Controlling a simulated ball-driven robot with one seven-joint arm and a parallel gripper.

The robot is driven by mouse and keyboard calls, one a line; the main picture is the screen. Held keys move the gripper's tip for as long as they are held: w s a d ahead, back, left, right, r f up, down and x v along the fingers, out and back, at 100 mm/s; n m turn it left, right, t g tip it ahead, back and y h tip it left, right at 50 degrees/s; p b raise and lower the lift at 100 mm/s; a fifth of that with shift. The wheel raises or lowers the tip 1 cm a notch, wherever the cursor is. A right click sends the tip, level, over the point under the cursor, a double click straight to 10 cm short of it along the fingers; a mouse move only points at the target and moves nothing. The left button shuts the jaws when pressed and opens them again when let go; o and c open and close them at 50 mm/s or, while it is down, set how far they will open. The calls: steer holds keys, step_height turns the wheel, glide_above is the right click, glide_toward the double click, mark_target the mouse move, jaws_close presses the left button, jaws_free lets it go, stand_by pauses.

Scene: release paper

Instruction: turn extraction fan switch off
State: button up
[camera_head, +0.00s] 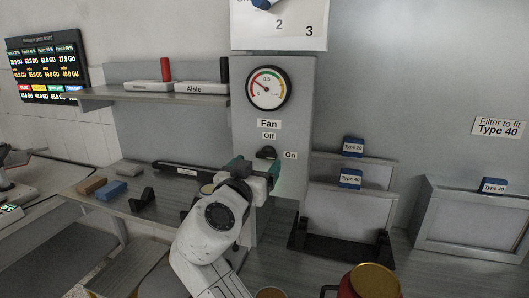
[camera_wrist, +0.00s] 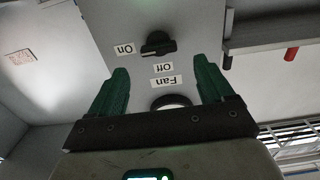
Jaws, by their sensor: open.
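The extraction fan switch is a black rotary knob (camera_head: 266,152) on a grey panel (camera_head: 303,110). The label "Fan" (camera_head: 268,124) and the label "Off" (camera_head: 269,135) are above it, and "On" (camera_head: 290,155) is to its right. In the upside-down wrist view the knob (camera_wrist: 157,45) has its bar lying roughly sideways, along the line towards "On" (camera_wrist: 124,49); which end points is unclear. My gripper (camera_head: 257,170) is just below and in front of the knob. Its green fingers (camera_wrist: 160,82) are open and empty, with the knob beyond and between them, seemingly untouched.
A round gauge (camera_head: 267,88) is above the labels. A shelf (camera_head: 150,96) holds labelled items at left. Filters (camera_head: 350,208) stand in a black rack right of the panel, with another filter (camera_head: 470,220) farther right. A gold-lidded container (camera_head: 375,280) is at the front.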

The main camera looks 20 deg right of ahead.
mark_target(265, 155)
steer(key=p+x, duration=0.1)
steer(key=x, duration=0.4)
steer(key=shift+w+d, duration=0.3)
steer(key=c, duration=1)
